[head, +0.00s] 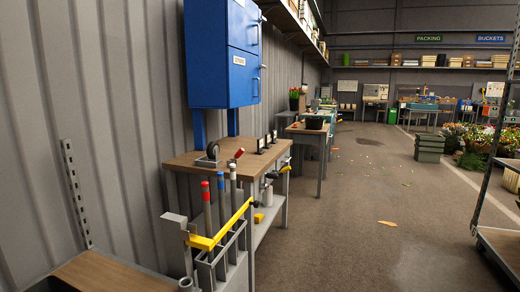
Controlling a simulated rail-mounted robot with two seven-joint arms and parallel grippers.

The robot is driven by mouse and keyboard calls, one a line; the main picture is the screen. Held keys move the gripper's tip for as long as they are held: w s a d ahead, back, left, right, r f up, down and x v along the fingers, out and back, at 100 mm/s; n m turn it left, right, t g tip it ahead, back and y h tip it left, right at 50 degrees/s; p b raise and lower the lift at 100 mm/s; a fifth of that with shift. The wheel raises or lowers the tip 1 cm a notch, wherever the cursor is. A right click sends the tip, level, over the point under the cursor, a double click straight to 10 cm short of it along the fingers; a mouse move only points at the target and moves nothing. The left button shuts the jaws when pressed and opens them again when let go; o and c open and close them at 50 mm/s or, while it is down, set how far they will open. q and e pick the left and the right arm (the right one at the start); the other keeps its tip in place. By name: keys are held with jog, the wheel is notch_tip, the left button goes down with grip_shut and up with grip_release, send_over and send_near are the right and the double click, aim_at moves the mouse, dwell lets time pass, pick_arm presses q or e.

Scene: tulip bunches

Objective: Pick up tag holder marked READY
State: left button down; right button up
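Small dark holders with white faces stand on a wooden-topped bench (183,163) along the left wall. One small holder (261,146) is nearer, and another small holder (273,137) is just behind it toward the bench's far end. They look like tag holders, but any lettering is too small to read, so I cannot tell which is marked READY. Neither of my grippers is in view.
A blue cabinet (222,55) rises above the bench. A rack of upright tools with a yellow bar (222,228) stands before it. A black wheel-like item (213,151) sits on the bench. Floor (370,225) is clear centrally; a metal cart (498,245) is right.

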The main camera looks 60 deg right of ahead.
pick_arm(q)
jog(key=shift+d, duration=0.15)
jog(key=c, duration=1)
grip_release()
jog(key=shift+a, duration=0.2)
